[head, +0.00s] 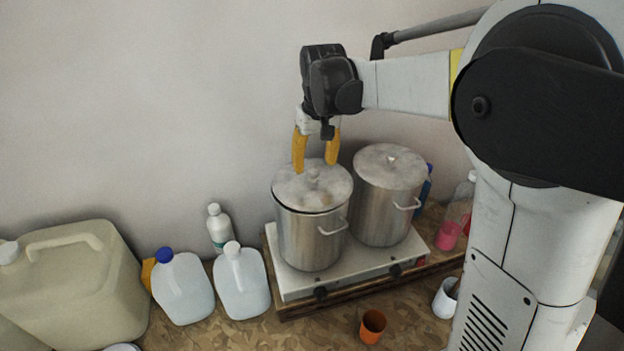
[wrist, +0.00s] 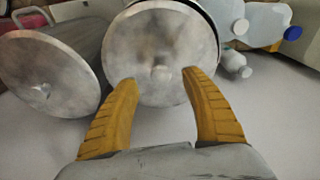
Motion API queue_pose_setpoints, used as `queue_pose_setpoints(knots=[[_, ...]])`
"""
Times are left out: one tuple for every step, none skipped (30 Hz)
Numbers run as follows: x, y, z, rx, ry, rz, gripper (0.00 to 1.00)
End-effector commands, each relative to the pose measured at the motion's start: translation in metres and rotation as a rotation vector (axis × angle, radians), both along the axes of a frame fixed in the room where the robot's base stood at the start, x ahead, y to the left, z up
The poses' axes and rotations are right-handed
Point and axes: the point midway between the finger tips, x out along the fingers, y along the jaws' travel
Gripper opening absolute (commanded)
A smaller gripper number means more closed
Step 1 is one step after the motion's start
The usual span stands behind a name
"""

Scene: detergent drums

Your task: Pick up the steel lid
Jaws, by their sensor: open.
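A round steel lid (head: 325,191) with a small knob in its middle sits on the left steel pot (head: 311,238) on the hob. In the head view the lid looks slightly tilted, with a dark gap at its rim. My gripper (head: 315,169) is over this lid with its yellow fingers pointing down, open and empty. In the wrist view the lid (wrist: 150,35) lies ahead of the fingertips (wrist: 159,76), and its knob shows between them. I cannot tell whether the fingertips touch the lid. A second steel lid (head: 380,160) sits on the right pot (head: 383,215).
The pots stand on a white two-burner hob (head: 300,287). Several bottles stand left of it, beside a large beige canister (head: 75,285). An orange cup (head: 372,326) stands in front. The wall is close behind the pots.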

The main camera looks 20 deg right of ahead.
Motion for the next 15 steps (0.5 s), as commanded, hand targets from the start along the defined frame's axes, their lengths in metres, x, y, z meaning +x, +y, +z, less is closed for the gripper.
queue_pose_setpoints(knots=[[0.003, 0.000, -0.005, 0.000, 0.000, 0.000, 0.55], [0.004, 0.001, -0.010, 0.000, 0.000, 0.000, 0.55], [0.006, 0.001, -0.016, 0.000, 0.000, 0.000, 0.55], [0.007, 0.001, -0.021, 0.000, 0.000, 0.000, 0.55], [0.008, 0.001, -0.026, 0.000, 0.000, 0.000, 0.55], [0.009, 0.001, -0.032, 0.000, 0.000, 0.000, 0.55], [0.009, 0.001, -0.035, 0.000, 0.000, 0.000, 0.55], [0.009, 0.001, -0.038, 0.000, 0.000, 0.000, 0.55], [0.009, 0.001, -0.040, 0.000, 0.000, 0.000, 0.55], [0.010, 0.001, -0.042, 0.000, 0.000, 0.000, 0.55], [0.010, 0.001, -0.042, 0.000, 0.000, 0.000, 0.55], [0.010, 0.001, -0.043, 0.000, 0.000, 0.000, 0.55], [0.009, 0.001, -0.043, 0.000, 0.000, 0.000, 0.55], [0.009, 0.001, -0.043, 0.000, 0.000, 0.000, 0.55], [0.009, 0.001, -0.043, 0.000, 0.000, 0.000, 0.55]])
